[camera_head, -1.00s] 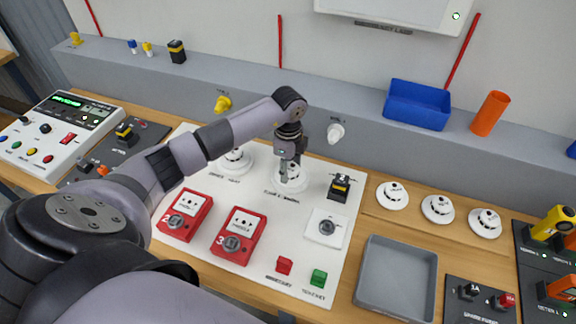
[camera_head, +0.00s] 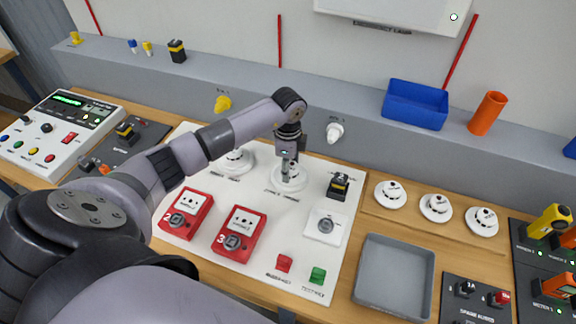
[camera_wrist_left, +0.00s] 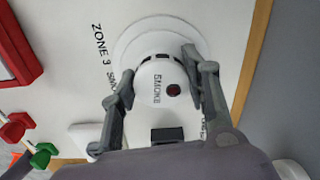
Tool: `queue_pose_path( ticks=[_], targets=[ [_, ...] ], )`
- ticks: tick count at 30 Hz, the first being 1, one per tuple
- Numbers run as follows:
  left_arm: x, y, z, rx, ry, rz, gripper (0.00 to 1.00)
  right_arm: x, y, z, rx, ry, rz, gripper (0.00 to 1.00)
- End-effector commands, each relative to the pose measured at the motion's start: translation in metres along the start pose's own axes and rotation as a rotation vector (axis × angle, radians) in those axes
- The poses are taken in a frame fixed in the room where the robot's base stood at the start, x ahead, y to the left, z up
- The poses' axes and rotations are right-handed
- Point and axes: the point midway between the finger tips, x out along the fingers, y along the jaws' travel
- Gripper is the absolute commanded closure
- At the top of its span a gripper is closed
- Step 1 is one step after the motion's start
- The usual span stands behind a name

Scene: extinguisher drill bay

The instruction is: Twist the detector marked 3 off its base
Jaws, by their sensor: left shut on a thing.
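The white round detector marked SMOKE sits on its base on the white board, beside the printed ZONE 3 label; it shows in the head view (camera_head: 288,180) and in the left wrist view (camera_wrist_left: 158,84). My left gripper (camera_head: 287,166) points down over it. In the left wrist view its two fingers (camera_wrist_left: 160,82) are closed on opposite sides of the detector. The detector's dark red spot faces the camera. The base's pale rim (camera_wrist_left: 160,32) shows behind it. My right gripper is in neither view.
Another detector (camera_head: 236,162) stands to the left on the board. Red call points (camera_head: 238,231), a black-and-yellow device (camera_head: 339,187) and a white switch plate (camera_head: 326,226) surround the front. Three spare detectors (camera_head: 436,208) and an empty grey tray (camera_head: 394,279) lie to the right.

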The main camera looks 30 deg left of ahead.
Motion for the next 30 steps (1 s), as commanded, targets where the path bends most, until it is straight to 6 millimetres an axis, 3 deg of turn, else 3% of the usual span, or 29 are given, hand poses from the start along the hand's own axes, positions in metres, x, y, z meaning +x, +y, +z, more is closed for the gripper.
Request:
queue_pose_path(
  ticks=[1, 30],
  targets=[
    [0.009, 0.006, -0.001, 0.004, -0.004, 0.017, 0.87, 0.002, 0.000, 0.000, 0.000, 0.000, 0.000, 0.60],
    [0.009, 0.007, -0.001, -0.165, -0.005, 0.016, 0.87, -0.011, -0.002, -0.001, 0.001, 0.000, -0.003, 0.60]
  ],
)
